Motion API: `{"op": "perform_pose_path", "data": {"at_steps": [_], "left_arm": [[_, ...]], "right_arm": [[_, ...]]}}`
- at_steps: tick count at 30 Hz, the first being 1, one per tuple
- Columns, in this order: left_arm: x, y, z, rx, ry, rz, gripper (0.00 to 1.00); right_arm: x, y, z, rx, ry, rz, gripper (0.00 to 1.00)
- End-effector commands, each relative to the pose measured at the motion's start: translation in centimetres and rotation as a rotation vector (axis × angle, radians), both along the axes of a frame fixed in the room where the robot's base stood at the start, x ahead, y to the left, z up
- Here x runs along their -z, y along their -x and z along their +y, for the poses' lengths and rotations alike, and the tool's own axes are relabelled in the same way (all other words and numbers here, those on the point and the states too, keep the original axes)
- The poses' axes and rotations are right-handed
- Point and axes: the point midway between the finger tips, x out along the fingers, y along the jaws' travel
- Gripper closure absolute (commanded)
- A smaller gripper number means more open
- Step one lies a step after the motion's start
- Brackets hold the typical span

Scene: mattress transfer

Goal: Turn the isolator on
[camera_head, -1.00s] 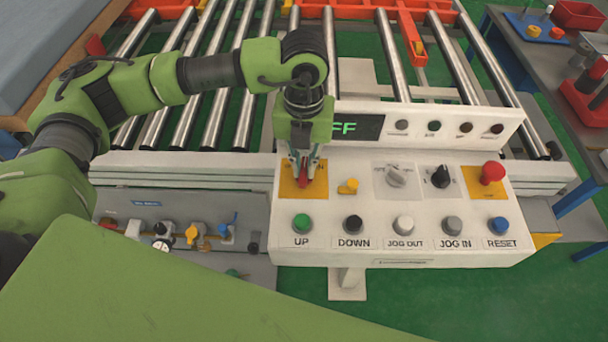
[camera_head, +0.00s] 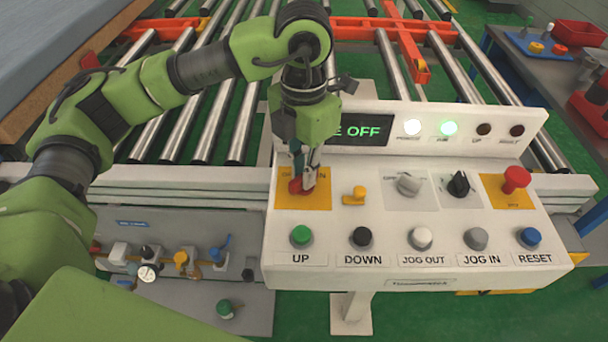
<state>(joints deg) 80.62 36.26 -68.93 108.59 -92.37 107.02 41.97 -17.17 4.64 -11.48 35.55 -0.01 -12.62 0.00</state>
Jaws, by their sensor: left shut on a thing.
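The isolator is a red rotary handle (camera_head: 296,187) on a yellow plate (camera_head: 318,200) at the upper left of the white control panel (camera_head: 275,244). My left gripper (camera_head: 302,182) reaches down from above and is shut on the red handle, hiding part of it and of the plate's lettering. The handle looks turned at a slant. The display (camera_head: 362,131) behind shows green text ending in "E OFF", its left part hidden by my gripper. My right gripper is not in view.
A roller conveyor lies behind. A grey valve board (camera_head: 190,305) is at lower left.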

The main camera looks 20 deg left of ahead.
Motion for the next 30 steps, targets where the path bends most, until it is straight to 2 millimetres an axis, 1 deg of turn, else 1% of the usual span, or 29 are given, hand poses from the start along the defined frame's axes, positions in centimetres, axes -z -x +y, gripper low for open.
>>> {"op": "perform_pose_path", "data": {"at_steps": [16, 17, 18, 27, 30], "left_arm": [[-0.19, -0.07, 0.03, 0.023, 0.000, -0.004, 1.00], [-0.19, -0.07, 0.03, 0.023, 0.000, -0.004, 0.81], [-0.19, -0.07, 0.03, 0.023, 0.000, -0.004, 0.72], [-0.08, -0.03, 0.02, 0.021, 0.000, -0.001, 0.72], [-0.44, -0.07, 0.00, 0.021, 0.000, -0.002, 0.72]], "right_arm": [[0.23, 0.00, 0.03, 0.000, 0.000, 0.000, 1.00], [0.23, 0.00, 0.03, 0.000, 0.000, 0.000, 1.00], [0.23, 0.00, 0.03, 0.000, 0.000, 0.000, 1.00], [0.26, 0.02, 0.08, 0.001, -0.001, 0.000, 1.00], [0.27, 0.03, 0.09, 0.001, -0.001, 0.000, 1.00]]}}
